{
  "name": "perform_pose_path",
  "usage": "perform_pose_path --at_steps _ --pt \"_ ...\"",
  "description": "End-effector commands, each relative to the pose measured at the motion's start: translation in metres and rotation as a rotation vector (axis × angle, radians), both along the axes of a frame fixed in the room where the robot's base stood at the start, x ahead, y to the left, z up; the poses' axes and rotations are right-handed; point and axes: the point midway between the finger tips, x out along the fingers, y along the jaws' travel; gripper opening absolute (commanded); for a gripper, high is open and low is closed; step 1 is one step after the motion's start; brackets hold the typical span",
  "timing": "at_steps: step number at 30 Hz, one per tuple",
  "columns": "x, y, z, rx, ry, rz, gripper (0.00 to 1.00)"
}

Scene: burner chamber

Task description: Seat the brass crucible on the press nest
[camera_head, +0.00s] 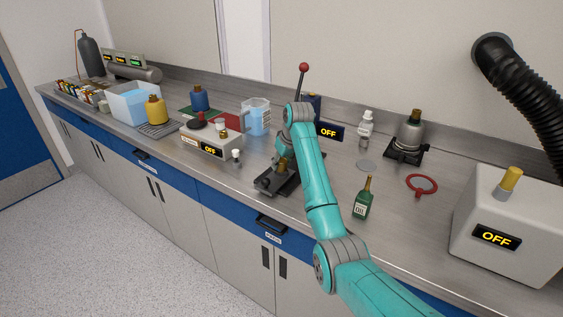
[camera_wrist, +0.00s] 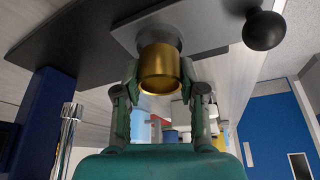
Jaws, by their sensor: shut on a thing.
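The brass crucible (camera_wrist: 160,70) is between the two fingers of my gripper (camera_wrist: 159,84) in the wrist view, with its open mouth toward the camera. My gripper is shut on it. In the head view the crucible (camera_head: 283,164) shows small beside my wrist, over the press base. The press has a dark base plate (camera_head: 270,184) and a lever with a red knob (camera_head: 303,67). In the wrist view a round grey nest piece (camera_wrist: 128,33) lies just behind the crucible's far end. I cannot tell whether they touch.
A green oil bottle (camera_head: 363,200) stands right of my arm, with a red ring (camera_head: 422,184) beyond. A black ball knob (camera_wrist: 264,30) is close by in the wrist view.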

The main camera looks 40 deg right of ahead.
Motion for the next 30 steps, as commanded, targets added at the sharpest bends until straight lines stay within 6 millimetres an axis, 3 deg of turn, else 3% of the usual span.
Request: perform_pose_path --at_steps 19,20,23,30 --pt "0.0 0.0 -0.016 0.0 0.0 0.0 0.0" --pt "0.0 0.0 -0.016 0.0 0.0 0.0 0.45" --pt "0.0 0.0 -0.016 0.0 0.001 0.0 0.69" --pt "0.0 0.0 -0.016 0.0 0.001 0.0 0.69"
